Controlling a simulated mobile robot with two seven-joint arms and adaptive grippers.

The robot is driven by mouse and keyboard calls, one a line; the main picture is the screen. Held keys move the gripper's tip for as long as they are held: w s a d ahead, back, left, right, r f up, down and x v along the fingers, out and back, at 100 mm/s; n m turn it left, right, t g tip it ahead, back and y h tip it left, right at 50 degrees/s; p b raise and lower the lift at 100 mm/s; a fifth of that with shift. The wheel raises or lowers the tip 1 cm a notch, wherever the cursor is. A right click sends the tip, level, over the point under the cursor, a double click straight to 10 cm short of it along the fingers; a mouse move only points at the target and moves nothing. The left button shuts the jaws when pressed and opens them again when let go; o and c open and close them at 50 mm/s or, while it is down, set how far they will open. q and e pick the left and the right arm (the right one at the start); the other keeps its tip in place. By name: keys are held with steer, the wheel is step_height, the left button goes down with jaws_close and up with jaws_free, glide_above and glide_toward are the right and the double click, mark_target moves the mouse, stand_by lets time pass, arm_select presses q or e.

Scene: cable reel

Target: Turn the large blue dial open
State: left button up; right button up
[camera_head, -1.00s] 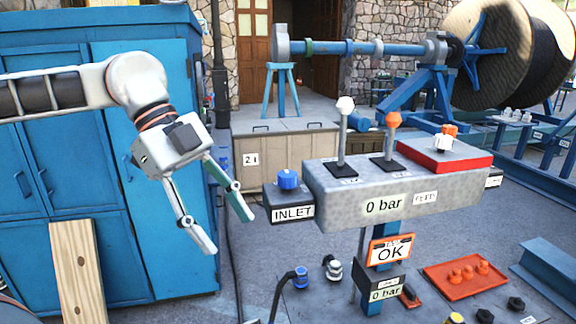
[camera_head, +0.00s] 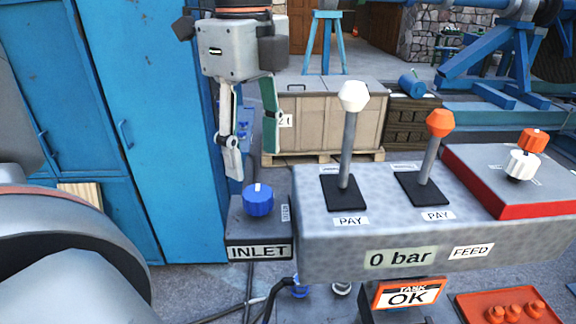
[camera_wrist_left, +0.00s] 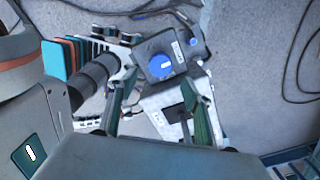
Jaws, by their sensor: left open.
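The large blue dial (camera_head: 258,200) is a round knob with a white mark, on top of the grey box labelled INLET (camera_head: 258,252). My left gripper (camera_head: 254,160) points down above the dial, its fingers spread and open, with nothing between them. In the head view, the fingertips look a little above and behind the dial, apart from it. In the left wrist view, the dial (camera_wrist_left: 159,66) shows just beyond the fingertips, roughly centred between them. My right gripper is in neither current view.
Right of the dial, the grey panel carries a white-topped lever (camera_head: 348,140) and an orange-topped lever (camera_head: 432,145). Its display reads 0 bar (camera_head: 400,258). A blue cabinet (camera_head: 165,140) stands close at left.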

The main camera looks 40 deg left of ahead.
mark_target(258, 193)
arm_select(q)
steer(key=shift+w, duration=0.15)
steer(key=shift+f, duration=0.3)
step_height(258, 193, down, 6)
steer(key=shift+r+p, duration=0.1)
steer(key=shift+p, duration=0.25)
steer(key=shift+f, duration=0.6)
arm_select(e)
steer(key=shift+s+d+f, duration=0.3)
steer(key=shift+s+f, duration=0.05)
steer(key=shift+s, duration=0.2)
arm_select(q)
steer(key=c, duration=1.1)
arm_select(e)
steer(key=shift+w, duration=0.1)
